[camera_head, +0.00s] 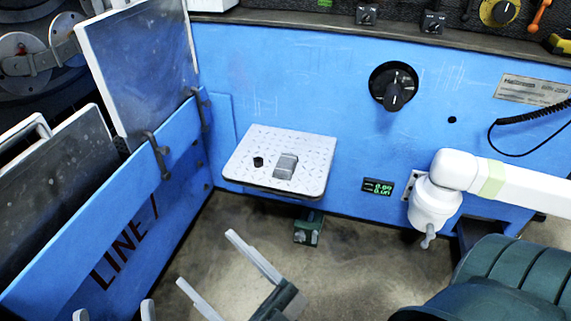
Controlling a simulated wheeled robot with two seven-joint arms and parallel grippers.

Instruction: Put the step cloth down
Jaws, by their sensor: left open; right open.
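A pale tread-patterned step plate (253,144) juts from the blue machine front. On it lies a small grey piece (286,165), which looks folded and may be the step cloth; its material is too small to tell. A short black knob-like piece (258,162) is on the plate to its left. My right gripper (206,259) is open and empty, in front of and below the plate, with its fingers pointing up and left, apart from the grey piece. My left gripper (114,312) shows only its fingertips at the bottom edge. They are spread, with nothing between them.
A blue panel (130,232) marked LINE 1 runs along the left, with grey plates (140,65) upright behind it. The brown floor (350,265) has clear room in the middle.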

